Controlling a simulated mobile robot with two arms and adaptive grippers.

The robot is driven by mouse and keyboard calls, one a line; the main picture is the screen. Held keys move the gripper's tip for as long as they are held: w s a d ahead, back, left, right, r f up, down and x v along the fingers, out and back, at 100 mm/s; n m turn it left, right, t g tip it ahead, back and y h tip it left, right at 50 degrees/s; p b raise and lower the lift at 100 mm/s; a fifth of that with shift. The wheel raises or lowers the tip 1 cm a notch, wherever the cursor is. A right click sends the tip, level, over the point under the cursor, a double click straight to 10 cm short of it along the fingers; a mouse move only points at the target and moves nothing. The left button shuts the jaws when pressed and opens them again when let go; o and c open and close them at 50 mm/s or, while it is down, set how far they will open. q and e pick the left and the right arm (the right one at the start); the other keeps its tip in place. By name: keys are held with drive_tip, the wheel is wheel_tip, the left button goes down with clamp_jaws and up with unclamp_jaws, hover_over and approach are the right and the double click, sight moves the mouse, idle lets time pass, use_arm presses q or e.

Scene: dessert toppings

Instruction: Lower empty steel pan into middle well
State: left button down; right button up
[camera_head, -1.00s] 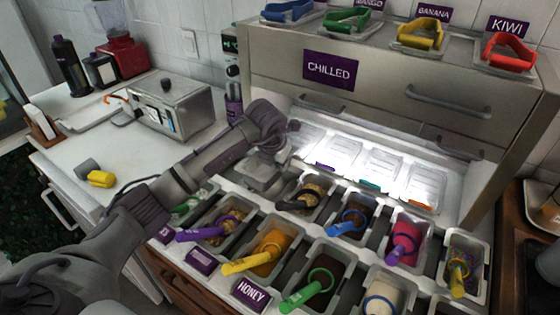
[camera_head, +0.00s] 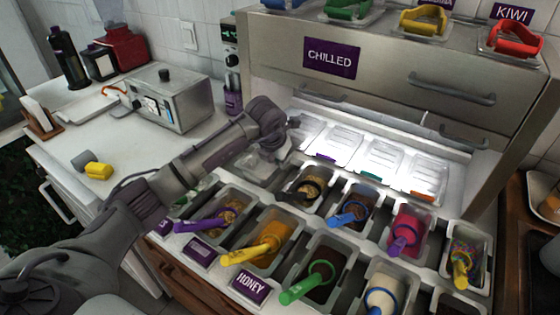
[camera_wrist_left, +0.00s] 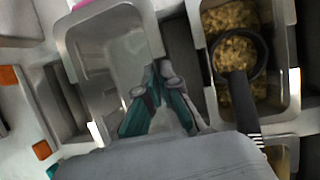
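The empty steel pan (camera_wrist_left: 108,50) fills the left-middle of the left wrist view; its inside is bare. In the head view the steel pan (camera_head: 252,167) is partly hidden under my left wrist, at the back-left of the topping rows. My left gripper (camera_wrist_left: 157,72) has teal fingers that come together at the pan's right rim and appear shut on it. In the head view the left gripper (camera_head: 272,143) is hard to make out. The pan looks level with the neighbouring pans, but I cannot tell whether it is fully seated in a well. My right gripper is not in view.
A pan of brown crumbs (camera_wrist_left: 236,50) with a black ladle (camera_wrist_left: 240,90) stands right of the steel pan. Several topping pans with coloured ladles, such as the blue ladle (camera_head: 348,218), fill the rows. Clear lids (camera_head: 355,160) lie behind, under the chilled cabinet (camera_head: 385,85).

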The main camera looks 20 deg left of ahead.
sight(280, 171)
use_arm(q)
drive_tip(key=shift+f+b, duration=0.3)
drive_tip(key=shift+f, duration=0.1)
drive_tip(key=shift+f+b, duration=0.7)
drive_tip(key=shift+f, duration=0.25)
idle(0.7)
drive_tip(key=shift+f+b, duration=0.65)
drive_tip(key=shift+f, duration=0.05)
idle(0.8)
drive_tip(key=c, duration=0.8)
unclamp_jaws()
drive_tip(key=shift+c, duration=0.2)
